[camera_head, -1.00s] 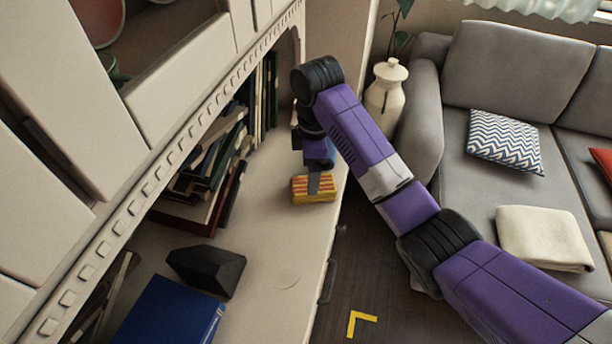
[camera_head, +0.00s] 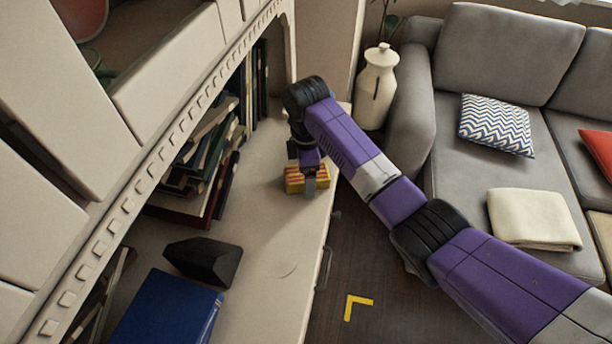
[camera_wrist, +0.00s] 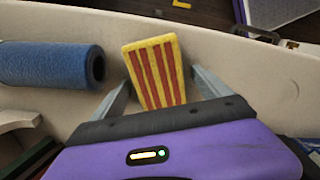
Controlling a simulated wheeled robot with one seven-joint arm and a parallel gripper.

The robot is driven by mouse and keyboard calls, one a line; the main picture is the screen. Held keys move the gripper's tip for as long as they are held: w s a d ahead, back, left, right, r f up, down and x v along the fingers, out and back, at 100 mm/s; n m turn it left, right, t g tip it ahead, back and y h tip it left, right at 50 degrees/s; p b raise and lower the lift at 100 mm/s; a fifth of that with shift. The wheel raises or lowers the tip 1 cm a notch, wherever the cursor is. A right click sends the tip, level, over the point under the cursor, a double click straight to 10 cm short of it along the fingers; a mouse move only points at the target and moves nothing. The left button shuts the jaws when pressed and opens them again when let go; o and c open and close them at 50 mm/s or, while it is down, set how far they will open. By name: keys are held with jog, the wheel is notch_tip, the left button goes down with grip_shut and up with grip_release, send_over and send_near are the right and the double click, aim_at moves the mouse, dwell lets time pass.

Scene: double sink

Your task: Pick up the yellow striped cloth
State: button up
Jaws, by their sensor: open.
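The yellow cloth (camera_head: 325,180) with red stripes is a small block-like bundle on the pale shelf top, near its front edge. My gripper (camera_head: 309,182) reaches down at the cloth from above, and one finger hides part of it. In the wrist view the cloth (camera_wrist: 152,60) shows between the two spread fingers of my gripper (camera_wrist: 158,88), with gaps on both sides. The jaws are open. Whether the fingertips touch the shelf is hard to tell.
A blue roll (camera_wrist: 45,66) lies left of the cloth in the wrist view. Stacked books (camera_head: 205,165) stand behind on the shelf. A black angular object (camera_head: 203,262) and a blue book (camera_head: 168,312) are nearer. A white vase (camera_head: 377,88) stands beyond the shelf end.

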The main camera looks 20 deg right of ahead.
jog(key=c, duration=1.6)
jog(key=shift+o, duration=0.2)
jog(key=shift+r, duration=0.1)
notch_tip(320, 180, up, 20)
jog(key=p, duration=0.6)
jog(key=shift+p, duration=0.35)
